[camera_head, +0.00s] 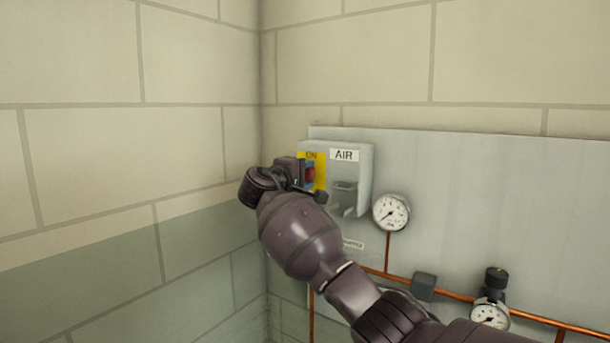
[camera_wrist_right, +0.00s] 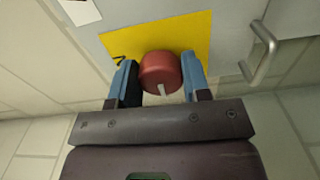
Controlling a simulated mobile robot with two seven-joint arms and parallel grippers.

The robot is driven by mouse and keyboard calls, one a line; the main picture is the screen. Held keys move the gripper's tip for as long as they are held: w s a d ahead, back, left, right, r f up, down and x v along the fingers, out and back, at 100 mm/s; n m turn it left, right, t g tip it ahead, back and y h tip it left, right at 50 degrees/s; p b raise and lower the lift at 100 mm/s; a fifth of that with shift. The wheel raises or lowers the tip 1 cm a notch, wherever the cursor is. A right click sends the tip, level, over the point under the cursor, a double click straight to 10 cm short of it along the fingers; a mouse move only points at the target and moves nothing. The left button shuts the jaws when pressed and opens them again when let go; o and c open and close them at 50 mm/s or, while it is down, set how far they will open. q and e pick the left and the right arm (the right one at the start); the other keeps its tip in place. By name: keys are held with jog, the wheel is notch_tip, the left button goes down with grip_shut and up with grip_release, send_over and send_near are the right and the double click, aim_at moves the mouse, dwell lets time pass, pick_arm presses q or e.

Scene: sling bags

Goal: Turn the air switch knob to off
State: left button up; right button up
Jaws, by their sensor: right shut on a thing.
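The air switch knob (camera_wrist_right: 161,72) is a red round knob with a white mark, on a yellow plate (camera_wrist_right: 190,38). In the right wrist view it sits between the two blue fingers of my right gripper (camera_wrist_right: 160,80), which are shut on its sides. The plate is on a grey box (camera_head: 364,170) labelled "AIR". My left gripper is not in view.
A handle (camera_head: 345,197) sticks out of the box right of the knob and shows as a metal bar in the wrist view (camera_wrist_right: 262,62). A gauge (camera_head: 391,212), copper pipes (camera_head: 450,293) and a regulator are lower right. A block wall stands close on the left.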

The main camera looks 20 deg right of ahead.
jog(key=shift+n, duration=0.3)
jog(key=o, duration=0.9)
jog(key=b+v, duration=0.2)
jog(key=v, duration=0.9)
jog(key=shift+b, duration=0.3)
